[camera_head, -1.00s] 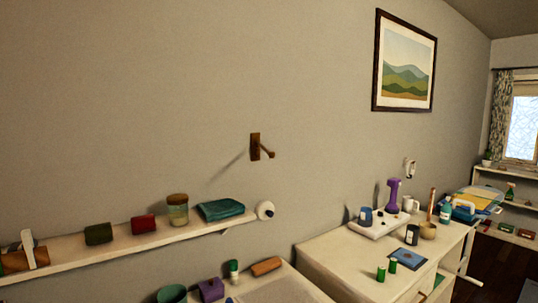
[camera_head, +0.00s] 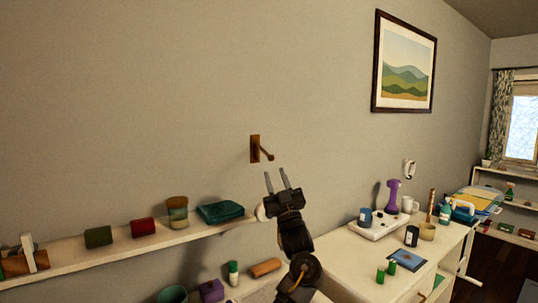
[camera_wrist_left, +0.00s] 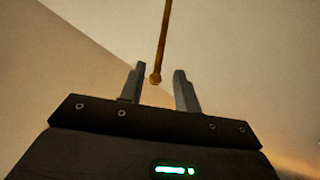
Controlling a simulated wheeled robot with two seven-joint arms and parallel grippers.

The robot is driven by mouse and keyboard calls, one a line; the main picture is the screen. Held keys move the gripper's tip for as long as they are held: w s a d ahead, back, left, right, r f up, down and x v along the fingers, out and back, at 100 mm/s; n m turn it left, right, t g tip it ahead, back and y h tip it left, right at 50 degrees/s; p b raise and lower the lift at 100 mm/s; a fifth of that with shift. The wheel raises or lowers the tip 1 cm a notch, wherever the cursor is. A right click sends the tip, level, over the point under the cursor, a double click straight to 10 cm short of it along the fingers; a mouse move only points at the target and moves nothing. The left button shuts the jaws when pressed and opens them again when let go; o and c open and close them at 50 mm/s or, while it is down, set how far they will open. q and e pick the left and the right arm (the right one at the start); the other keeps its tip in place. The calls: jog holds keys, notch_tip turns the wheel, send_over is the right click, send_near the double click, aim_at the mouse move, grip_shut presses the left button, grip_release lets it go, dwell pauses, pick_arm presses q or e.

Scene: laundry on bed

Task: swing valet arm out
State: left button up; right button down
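The wooden valet arm (camera_head: 263,152) is a short brown peg on a small brown plate (camera_head: 255,148) fixed to the wall. It points out from the wall, angled to the right. My left gripper (camera_head: 278,180) is open and empty, just below and right of the peg's tip, with its fingers pointing up. In the left wrist view the brown rod (camera_wrist_left: 161,45) comes down from the top, and its rounded end appears between the two open fingers (camera_wrist_left: 160,88). No contact shows. My right gripper is not in view.
A white dresser (camera_head: 340,262) with several items stands right. A framed picture (camera_head: 404,64) hangs above it. The wall around the peg is bare.

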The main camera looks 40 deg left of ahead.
aim_at(268, 154)
pick_arm(q)
jog(key=p+x, duration=0.3)
jog(key=x, duration=0.5)
jog(key=shift+w+a+r, duration=0.1)
jog(key=shift+a+r, duration=0.05)
grip_shut()
